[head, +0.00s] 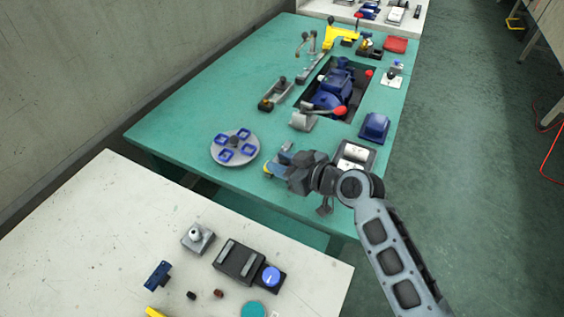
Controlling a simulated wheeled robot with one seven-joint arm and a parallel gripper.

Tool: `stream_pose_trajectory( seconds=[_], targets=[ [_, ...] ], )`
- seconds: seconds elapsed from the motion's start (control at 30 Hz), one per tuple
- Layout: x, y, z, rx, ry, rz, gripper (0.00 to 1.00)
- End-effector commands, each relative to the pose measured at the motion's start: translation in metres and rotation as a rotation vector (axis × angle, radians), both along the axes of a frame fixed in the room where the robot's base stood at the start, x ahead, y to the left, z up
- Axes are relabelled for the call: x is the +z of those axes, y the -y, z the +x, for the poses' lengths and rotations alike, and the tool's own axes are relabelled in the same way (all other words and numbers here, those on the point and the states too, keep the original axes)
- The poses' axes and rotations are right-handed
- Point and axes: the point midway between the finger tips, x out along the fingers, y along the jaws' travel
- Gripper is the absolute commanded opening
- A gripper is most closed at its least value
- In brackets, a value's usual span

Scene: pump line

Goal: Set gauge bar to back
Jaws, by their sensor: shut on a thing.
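My gripper (277,160) is over the near edge of the green table, just right of a round grey plate. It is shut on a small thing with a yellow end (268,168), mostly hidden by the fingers. I cannot tell whether this is the gauge bar. A grey slide with a dark end block (276,95) lies farther back on the green table. A narrow grey rail (311,68) lies beyond it, left of the pump recess.
The round plate (236,149) carries several blue square rings. A blue pump (330,90) sits in the recess, with a red-knobbed lever (339,110) near it. A blue block (374,127) stands to the right. The white table (90,215) is in front. The green table's left part is clear.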

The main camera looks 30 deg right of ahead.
Motion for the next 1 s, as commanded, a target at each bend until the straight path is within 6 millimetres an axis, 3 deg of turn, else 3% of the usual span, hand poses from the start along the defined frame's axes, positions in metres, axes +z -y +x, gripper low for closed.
stream_pose_trajectory(
  seconds=[0.1,0.47,0.8,1.0],
  targets=[
    [0.000,0.001,0.000,-0.002,0.000,-0.001,0.00],
    [-0.001,0.004,0.002,-0.004,0.001,-0.001,0.00],
    [-0.004,0.049,0.036,-0.006,0.005,-0.001,0.00],
    [-0.001,0.062,0.044,-0.003,0.001,-0.001,0.00]
  ],
)
